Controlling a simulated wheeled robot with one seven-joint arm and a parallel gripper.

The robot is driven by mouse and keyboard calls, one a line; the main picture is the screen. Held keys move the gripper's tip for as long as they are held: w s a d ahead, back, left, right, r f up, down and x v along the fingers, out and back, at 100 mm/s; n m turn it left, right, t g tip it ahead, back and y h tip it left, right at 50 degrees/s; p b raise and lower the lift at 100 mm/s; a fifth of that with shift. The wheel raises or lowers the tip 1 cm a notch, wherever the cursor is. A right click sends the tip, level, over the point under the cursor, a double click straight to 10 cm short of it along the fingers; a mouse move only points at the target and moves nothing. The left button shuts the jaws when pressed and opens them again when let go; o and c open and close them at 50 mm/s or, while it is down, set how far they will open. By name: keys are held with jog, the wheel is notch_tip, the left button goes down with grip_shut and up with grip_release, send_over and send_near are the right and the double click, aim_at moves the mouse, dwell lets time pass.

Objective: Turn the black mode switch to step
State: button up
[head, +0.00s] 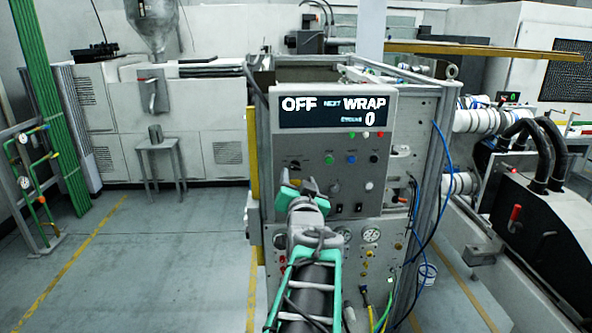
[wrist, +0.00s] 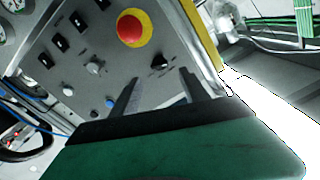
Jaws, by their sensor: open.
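The black mode switch (head: 295,164) is a small black knob on the left of the grey control panel, under the display. It also shows in the wrist view (wrist: 158,62), just beyond the fingertips and roughly between their lines. My gripper (head: 299,186) is in front of the panel's left side, just below the switch in the head view. In the wrist view my gripper (wrist: 160,78) has its two fingers apart with nothing between them. I see no contact with the knob. The display (head: 335,110) reads OFF, NEXT WRAP and 0. The switch's printed labels are too small to read.
A red emergency button on a yellow ring (wrist: 133,28) sits near the switch; my gripper hides it in the head view. Green, blue (head: 351,160) and white buttons lie right of the switch. Gauges (head: 371,234) and cables are lower. Floor is clear at left.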

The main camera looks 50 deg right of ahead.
aim_at(295, 168)
jog(key=p+x, duration=0.1)
jog(key=x, duration=0.4)
jog(key=shift+w+d+f, duration=0.1)
jog(key=shift+w+d, duration=0.15)
jog(key=shift+w, duration=0.05)
grip_shut()
